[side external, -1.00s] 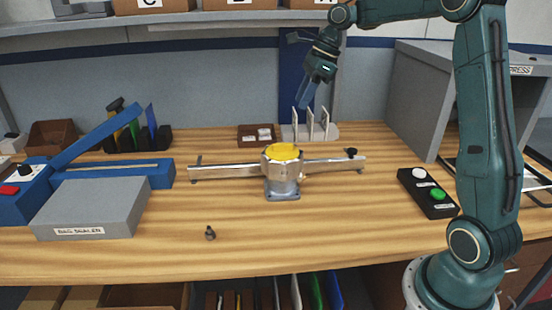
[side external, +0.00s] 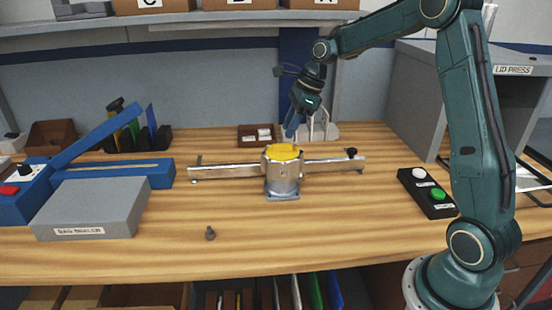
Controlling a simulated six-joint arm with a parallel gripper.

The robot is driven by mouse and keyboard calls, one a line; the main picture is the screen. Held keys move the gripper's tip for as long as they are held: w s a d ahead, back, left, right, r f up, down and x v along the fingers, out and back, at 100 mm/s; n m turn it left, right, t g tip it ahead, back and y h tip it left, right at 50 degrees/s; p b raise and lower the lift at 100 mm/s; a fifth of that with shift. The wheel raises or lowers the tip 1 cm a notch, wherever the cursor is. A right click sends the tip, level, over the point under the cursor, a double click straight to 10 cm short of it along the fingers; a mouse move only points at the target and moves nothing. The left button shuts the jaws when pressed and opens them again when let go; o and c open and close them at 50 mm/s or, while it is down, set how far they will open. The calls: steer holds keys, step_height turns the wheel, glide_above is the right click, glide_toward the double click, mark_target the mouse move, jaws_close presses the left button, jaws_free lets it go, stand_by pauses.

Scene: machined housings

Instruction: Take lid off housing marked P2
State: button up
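A metal housing (side external: 282,181) stands upright near the middle of the bench, with a yellow lid (side external: 283,152) on top. No P2 mark is readable on it in this view. My gripper (side external: 290,134) points down just above and slightly right of the lid, apparently a little behind it. Its fingers are bluish and seen nearly edge-on, so I cannot tell how far apart they are. Nothing is visibly held.
A metal bar (side external: 225,171) runs sideways at the housing. A white rack (side external: 325,132) and brown tray (side external: 256,135) stand behind. A blue bag sealer (side external: 92,208) is left, a button box (side external: 427,192) right. A small dark part (side external: 210,233) lies in front.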

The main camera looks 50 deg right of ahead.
mark_target(281, 144)
steer(key=shift+f, duration=0.1)
steer(key=shift+x, duration=2.5)
steer(key=shift+c, duration=0.5)
jaws_close()
